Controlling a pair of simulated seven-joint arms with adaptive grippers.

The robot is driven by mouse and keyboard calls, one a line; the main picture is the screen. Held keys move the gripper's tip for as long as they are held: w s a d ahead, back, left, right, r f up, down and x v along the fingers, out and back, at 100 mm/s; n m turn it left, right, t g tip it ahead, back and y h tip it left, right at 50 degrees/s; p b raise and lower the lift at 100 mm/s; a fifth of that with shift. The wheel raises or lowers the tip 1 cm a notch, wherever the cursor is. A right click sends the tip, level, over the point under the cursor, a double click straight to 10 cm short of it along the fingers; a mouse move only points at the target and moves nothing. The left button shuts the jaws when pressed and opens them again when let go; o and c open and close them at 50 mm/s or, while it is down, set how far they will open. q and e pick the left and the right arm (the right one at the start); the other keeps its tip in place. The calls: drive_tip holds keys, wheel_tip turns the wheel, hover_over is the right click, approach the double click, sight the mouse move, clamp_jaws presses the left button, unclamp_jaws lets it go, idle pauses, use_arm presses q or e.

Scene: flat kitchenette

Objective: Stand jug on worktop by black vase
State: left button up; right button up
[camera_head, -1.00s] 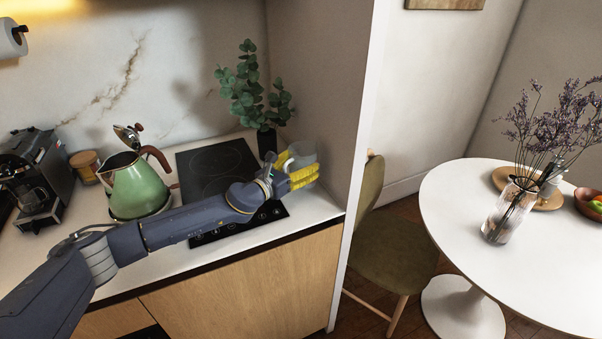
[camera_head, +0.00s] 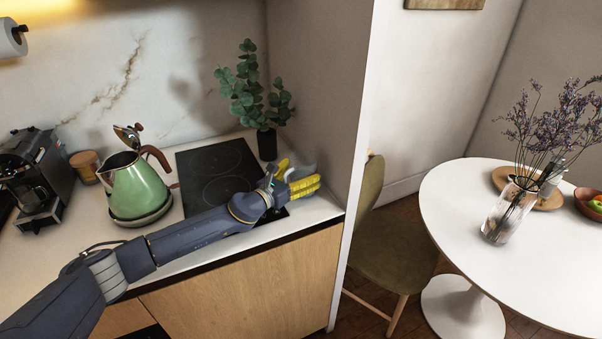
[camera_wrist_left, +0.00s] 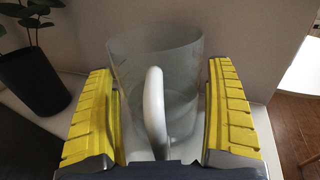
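The jug (camera_wrist_left: 185,65) is a pale, see-through vessel with a thick white handle facing my wrist. In the head view the left gripper (camera_head: 298,178) is at the worktop's right end, in front of the vase, and mostly hides the jug (camera_head: 302,171). Whether its base touches the worktop (camera_head: 317,204) is hidden. The black vase (camera_head: 267,145) with green leafy stems stands behind the gripper; it also shows in the left wrist view (camera_wrist_left: 38,80).
A black hob (camera_head: 215,165) lies left of the vase. A green kettle (camera_head: 138,190) and a coffee machine (camera_head: 38,175) stand further left. A wall panel (camera_head: 325,90) closes the worktop's right end. A chair and a white round table (camera_head: 455,190) are beyond it.

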use_arm(q)
drive_tip(key=shift+o, duration=1)
drive_tip(key=shift+r, duration=0.15)
drive_tip(key=v, duration=1.2)
